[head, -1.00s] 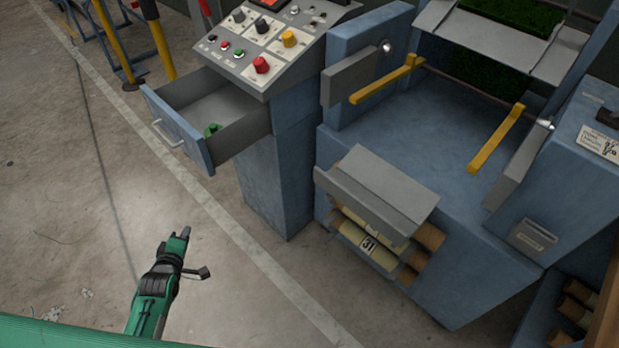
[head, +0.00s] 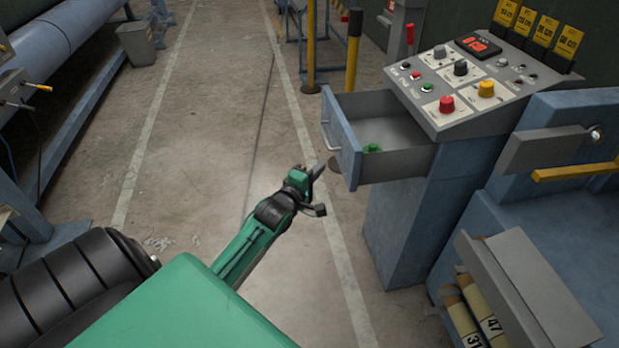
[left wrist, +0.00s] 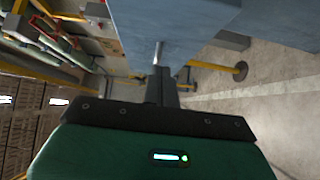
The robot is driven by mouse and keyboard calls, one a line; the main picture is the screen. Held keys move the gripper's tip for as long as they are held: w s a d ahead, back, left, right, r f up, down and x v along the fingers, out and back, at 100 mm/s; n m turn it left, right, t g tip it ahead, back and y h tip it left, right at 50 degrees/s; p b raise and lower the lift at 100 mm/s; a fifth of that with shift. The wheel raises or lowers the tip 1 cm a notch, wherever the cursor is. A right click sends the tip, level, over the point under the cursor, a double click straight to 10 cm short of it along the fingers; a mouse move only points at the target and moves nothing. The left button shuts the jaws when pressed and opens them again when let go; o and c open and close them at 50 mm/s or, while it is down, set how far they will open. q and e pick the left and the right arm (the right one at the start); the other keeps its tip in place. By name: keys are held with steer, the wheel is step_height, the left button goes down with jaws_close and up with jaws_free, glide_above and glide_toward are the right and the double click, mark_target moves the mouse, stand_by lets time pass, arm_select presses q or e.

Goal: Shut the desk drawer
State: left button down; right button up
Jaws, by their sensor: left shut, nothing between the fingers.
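The desk drawer (head: 341,148) is pulled out to the left from under the control panel. It has a blue front with a pale bar handle (head: 329,136) and grey sides. A small green object (head: 372,148) lies inside it. My left gripper (head: 318,170) is shut and empty, just left of and in front of the drawer's front; I cannot tell whether it touches. In the left wrist view, the closed fingers (left wrist: 161,80) point toward a blue-grey surface above them. My right gripper is not in view.
The control panel (head: 470,85) with buttons and knobs sits above the drawer on a blue pedestal (head: 400,225). A blue machine with a grey flap (head: 540,290) and rolls stands at right. Yellow posts (head: 353,50) stand behind. The floor left of the drawer is clear.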

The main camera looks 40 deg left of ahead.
mark_target(344, 156)
arm_select(q)
steer(key=w, duration=0.1)
steer(key=w+d, duration=0.1)
steer(key=w, duration=0.2)
steer(key=shift+w+d, duration=0.25)
steer(key=shift+d, duration=0.15)
steer(key=shift+w+d, duration=0.35)
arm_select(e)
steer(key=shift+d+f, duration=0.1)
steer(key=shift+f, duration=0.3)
